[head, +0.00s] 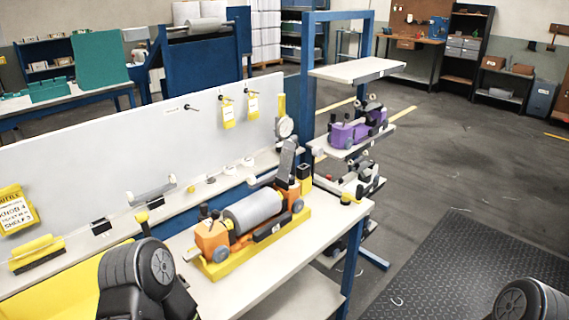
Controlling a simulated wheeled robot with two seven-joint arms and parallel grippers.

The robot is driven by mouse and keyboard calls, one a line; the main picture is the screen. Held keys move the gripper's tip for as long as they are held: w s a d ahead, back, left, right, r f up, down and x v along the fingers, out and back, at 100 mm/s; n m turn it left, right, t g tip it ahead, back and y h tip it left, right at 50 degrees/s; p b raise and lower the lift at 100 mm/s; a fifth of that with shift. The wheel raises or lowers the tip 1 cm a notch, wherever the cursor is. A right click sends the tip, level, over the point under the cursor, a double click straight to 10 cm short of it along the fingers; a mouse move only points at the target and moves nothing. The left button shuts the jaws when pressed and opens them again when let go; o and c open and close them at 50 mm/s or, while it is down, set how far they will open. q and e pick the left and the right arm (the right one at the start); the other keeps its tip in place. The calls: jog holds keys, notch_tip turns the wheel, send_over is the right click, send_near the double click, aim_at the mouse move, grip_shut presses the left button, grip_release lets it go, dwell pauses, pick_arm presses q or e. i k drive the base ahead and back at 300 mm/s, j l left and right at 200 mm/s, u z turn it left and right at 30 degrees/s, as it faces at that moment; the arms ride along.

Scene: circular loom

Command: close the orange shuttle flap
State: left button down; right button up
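The orange shuttle (211,238) lies in a yellow cradle (222,268) on the white workbench. A grey roll (254,210) lies in its middle. A dark grey plate, which looks like the flap (288,157), stands raised and slightly tilted at the shuttle's right end, so the top of the roll is uncovered. Dark rounded links of my arms show at the bottom left and bottom right corners. Neither gripper can be made out in the head view, and nothing of mine touches the shuttle.
A shelf rack right of the bench holds a purple shuttle (355,131) and a dark one below.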

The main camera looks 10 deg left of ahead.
aim_at(288, 148)
jog(key=u, duration=0.5)
jog(key=i+l+u, duration=0.1)
jog(key=u, duration=0.35)
jog(key=l+u, duration=0.2)
jog(key=u, duration=0.3)
jog(key=l+u, duration=0.2)
jog(key=l, duration=0.3)
jog(key=l+u, duration=0.25)
jog(key=l, duration=0.2)
jog(key=l+u, duration=0.2)
jog(key=l, duration=0.3)
jog(key=l+u, duration=0.25)
jog(key=l, duration=0.25)
jog(key=k+l+u, duration=0.2)
jog(key=l, duration=0.25)
jog(key=k+l+u, duration=0.1)
jog(key=l+u, duration=0.15)
jog(key=l, duration=0.2)
jog(key=k+l, duration=0.15)
jog(key=l, duration=0.2)
jog(key=k+l, duration=0.1)
jog(key=l, duration=0.3)
jog(key=k+l, duration=0.15)
jog(key=l, duration=0.2)
jog(key=k+l, duration=0.15)
jog(key=l, duration=0.25)
jog(key=k+l, duration=0.15)
jog(key=l, duration=0.2)
jog(key=i, duration=0.55)
